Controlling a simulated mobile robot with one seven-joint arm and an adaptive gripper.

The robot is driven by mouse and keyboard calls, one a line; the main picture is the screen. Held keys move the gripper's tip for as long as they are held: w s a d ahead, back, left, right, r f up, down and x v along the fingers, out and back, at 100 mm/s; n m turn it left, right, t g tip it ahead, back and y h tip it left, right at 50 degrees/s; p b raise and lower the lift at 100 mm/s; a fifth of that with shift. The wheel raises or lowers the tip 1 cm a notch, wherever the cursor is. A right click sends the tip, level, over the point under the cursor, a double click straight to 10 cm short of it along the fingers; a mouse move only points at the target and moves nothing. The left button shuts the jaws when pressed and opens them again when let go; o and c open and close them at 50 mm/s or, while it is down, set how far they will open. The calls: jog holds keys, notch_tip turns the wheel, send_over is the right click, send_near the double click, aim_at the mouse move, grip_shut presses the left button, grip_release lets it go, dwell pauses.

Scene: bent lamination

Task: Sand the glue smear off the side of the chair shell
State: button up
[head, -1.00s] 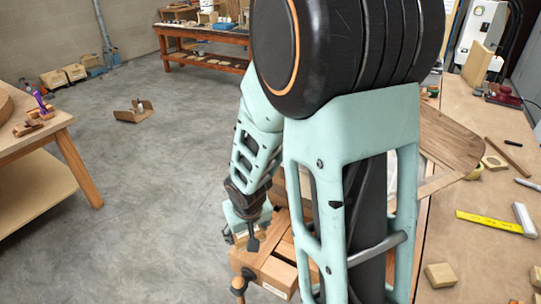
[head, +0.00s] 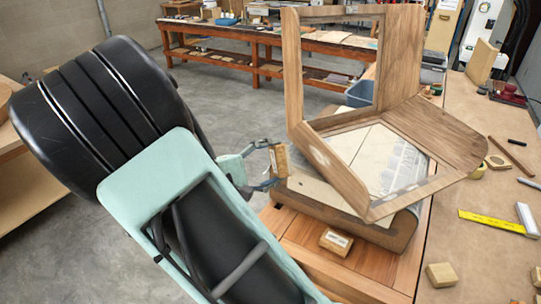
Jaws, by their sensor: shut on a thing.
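The chair shell (head: 433,133) is a bent wood-veneer piece with large cut-out openings, sitting on a wood-sided form (head: 385,235) on the bench. A pale patch (head: 322,157), which looks like the glue smear, is on its left side near the lower corner. My gripper (head: 272,166) is shut on a small tan block (head: 280,160), apparently the sanding block. The block is upright just left of the shell's side, close to the pale patch; I cannot tell whether they touch. My arm comes in from the lower left.
A labelled wood block (head: 336,241) lies on the bench top (head: 375,278) below the shell. The right-hand table (head: 480,240) holds a yellow ruler (head: 491,221), several small blocks and a tape roll. Open floor (head: 250,115) lies left of the shell.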

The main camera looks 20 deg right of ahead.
aim_at(307, 145)
jog(key=shift+w+a+r+t, duration=0.25)
jog(key=shift+w+r, duration=0.2)
jog(key=shift+r, duration=0.3)
jog(key=shift+w+d+b, duration=0.15)
jog(key=shift+d+b, duration=0.3)
jog(key=shift+d, duration=2.5)
jog(key=shift+d+b, duration=0.35)
jog(key=shift+d, duration=0.55)
jog(key=shift+s+d+b, duration=0.15)
jog(key=shift+s+d, duration=0.05)
jog(key=shift+s, duration=2.45)
jog(key=shift+s+d+b, duration=0.15)
jog(key=shift+s+d, duration=0.05)
jog(key=shift+s, duration=2.45)
jog(key=shift+w+a+b, duration=0.2)
jog(key=shift+w+b, duration=0.45)
jog(key=shift+w, duration=2.05)
jog(key=shift+w+a+b, duration=0.15)
jog(key=shift+w+b, duration=0.45)
jog(key=shift+w, duration=2.05)
jog(key=shift+s+a, duration=0.2)
jog(key=shift+a, duration=2.8)
